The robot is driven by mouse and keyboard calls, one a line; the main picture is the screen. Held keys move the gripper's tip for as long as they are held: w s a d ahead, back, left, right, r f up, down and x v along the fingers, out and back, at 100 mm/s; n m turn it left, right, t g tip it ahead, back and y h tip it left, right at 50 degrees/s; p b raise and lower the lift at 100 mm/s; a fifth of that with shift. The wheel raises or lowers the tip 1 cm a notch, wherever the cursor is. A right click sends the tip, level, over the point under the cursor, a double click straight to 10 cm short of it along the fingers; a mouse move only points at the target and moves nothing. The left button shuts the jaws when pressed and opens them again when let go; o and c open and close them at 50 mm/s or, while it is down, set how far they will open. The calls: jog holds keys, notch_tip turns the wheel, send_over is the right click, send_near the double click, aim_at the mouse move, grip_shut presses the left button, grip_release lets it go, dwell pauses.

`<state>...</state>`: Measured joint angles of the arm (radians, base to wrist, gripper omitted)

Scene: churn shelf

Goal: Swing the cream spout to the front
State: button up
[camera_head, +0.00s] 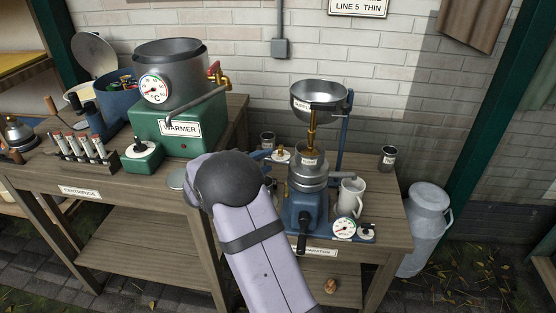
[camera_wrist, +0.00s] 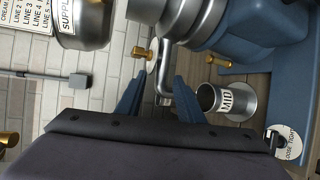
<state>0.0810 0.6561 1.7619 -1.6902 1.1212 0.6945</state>
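The separator (camera_head: 308,200) stands on the right bench, with a supply bowl (camera_head: 318,98) above its steel bowl covers. In the wrist view, a bent silver spout (camera_wrist: 164,82) comes off the separator's steel body, with a pale disc and brass knob (camera_wrist: 141,52) beside it. No label shows on this spout, so I cannot tell for sure that it is the cream spout. My gripper (camera_wrist: 158,92) is open, with its two blue fingers on either side of the spout's end and gaps visible. In the head view, my purple-grey arm hides most of the gripper, left of the separator.
A steel cup labelled MID (camera_wrist: 228,100) stands close beside the right finger in the wrist view. A white mug (camera_head: 350,197) and another steel cup (camera_head: 388,158) stand on the right. The green warmer (camera_head: 180,125) stands left. A brick wall is behind.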

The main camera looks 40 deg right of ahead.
jog(key=x, duration=0.7)
jog(key=shift+d+p, duration=0.25)
jog(key=shift+p, duration=0.2)
jog(key=shift+f, duration=0.1)
grip_shut()
